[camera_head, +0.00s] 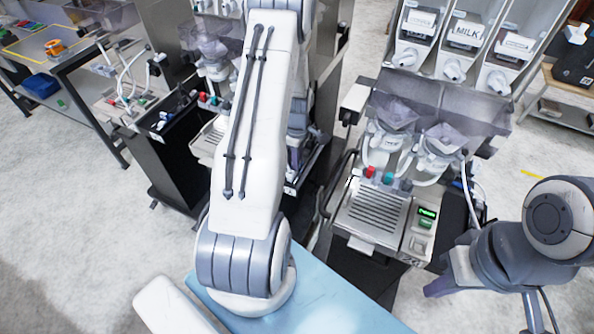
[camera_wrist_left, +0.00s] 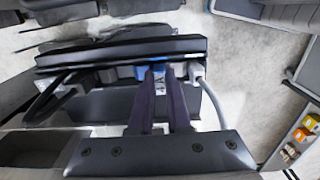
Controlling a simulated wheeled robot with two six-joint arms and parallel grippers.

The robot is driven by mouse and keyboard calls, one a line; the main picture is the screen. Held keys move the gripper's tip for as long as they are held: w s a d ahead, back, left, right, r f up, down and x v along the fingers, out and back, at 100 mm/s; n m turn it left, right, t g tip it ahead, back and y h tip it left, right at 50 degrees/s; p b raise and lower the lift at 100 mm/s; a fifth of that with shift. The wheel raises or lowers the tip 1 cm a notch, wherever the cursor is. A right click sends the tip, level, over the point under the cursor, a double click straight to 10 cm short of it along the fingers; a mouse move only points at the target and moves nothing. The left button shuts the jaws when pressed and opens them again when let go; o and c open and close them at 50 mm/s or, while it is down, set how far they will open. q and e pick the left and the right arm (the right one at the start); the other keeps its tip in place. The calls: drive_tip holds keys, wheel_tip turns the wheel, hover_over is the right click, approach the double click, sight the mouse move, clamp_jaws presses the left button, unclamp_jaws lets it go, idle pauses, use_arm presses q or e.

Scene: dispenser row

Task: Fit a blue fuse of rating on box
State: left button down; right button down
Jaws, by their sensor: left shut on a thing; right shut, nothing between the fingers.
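In the left wrist view my left gripper (camera_wrist_left: 160,80) has its two dark purple fingers close together, shut on a small blue piece that looks like the blue fuse (camera_wrist_left: 141,72). The fuse is at the front edge of a dark box (camera_wrist_left: 120,50), between cable plugs. I cannot tell whether it is seated in it. Any rating marking is too small to read. In the head view my left arm's upper links hide the left gripper. My right gripper (camera_head: 438,287) is partly seen at the lower right, its dark purple fingertip close to the right dispenser's base; nothing shows in it.
A dispenser with a ribbed drip tray (camera_head: 375,220) and coloured buttons stands right of centre. Another machine stands behind my left arm. Hoppers, one marked MILK (camera_head: 466,33), are at the back. Bins with small orange boxes (camera_wrist_left: 300,135) show at the wrist view's right. Grey floor is open at left.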

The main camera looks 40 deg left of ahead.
use_arm(q)
drive_tip(key=shift+f, duration=0.4)
idle(0.3)
drive_tip(key=c, duration=0.6)
unclamp_jaws()
drive_tip(key=shift+r, duration=0.1)
wheel_tip(320, 180, up, 7)
drive_tip(key=p, duration=0.5)
